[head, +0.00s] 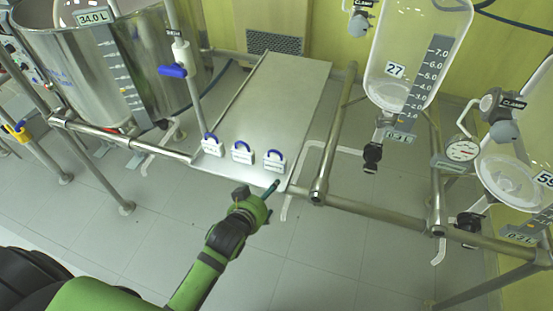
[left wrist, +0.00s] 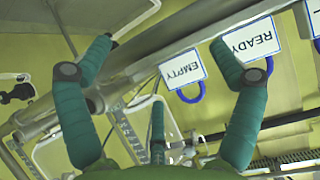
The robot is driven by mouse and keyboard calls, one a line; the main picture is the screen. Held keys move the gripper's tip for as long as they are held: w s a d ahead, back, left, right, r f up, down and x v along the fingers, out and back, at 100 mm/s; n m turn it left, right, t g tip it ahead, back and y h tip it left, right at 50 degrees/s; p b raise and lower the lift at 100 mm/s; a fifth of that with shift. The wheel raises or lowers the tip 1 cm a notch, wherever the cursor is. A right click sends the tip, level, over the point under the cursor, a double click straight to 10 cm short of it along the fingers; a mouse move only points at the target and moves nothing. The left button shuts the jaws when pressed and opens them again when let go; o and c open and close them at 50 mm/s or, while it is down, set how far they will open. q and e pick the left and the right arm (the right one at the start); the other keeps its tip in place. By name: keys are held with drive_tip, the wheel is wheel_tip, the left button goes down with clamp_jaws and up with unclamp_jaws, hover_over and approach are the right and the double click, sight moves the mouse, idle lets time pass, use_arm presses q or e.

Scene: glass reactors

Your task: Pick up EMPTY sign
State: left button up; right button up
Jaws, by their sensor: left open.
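The EMPTY sign (left wrist: 183,72) is a white plate with a blue loop handle, and its lettering appears upside down in the left wrist view. In the head view, the rightmost of three white signs (head: 274,164) matches its place, though its lettering is too small to read. My left gripper (head: 262,192) is open and empty, just in front of the shelf edge near this sign. In the left wrist view, the green fingers of my left gripper (left wrist: 162,45) are spread, with the EMPTY sign between them and not visibly touched. My right gripper is not in view.
The READY sign (left wrist: 253,40) is beside the EMPTY sign, partly behind a finger. The signs stand along the front of a metal shelf (head: 285,90). A metal rail (head: 375,211) runs right of it. A steel vessel (head: 100,60) stands left, glass reactors (head: 410,60) right.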

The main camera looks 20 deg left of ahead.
use_arm(q)
drive_tip(key=t, duration=0.2)
approach(275, 159)
drive_tip(key=w, duration=0.2)
drive_tip(key=x, duration=0.5)
drive_tip(key=shift+w+f+p, duration=0.25)
drive_tip(key=shift+f+p, duration=0.05)
drive_tip(key=shift+p, duration=0.1)
drive_tip(key=shift+w+f, duration=0.2)
drive_tip(key=shift+w, duration=0.05)
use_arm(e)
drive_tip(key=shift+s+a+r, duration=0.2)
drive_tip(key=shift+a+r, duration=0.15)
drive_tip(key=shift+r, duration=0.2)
use_arm(q)
drive_tip(key=shift+s, duration=0.1)
drive_tip(key=c, duration=1.3)
drive_tip(key=shift+c, duration=0.2)
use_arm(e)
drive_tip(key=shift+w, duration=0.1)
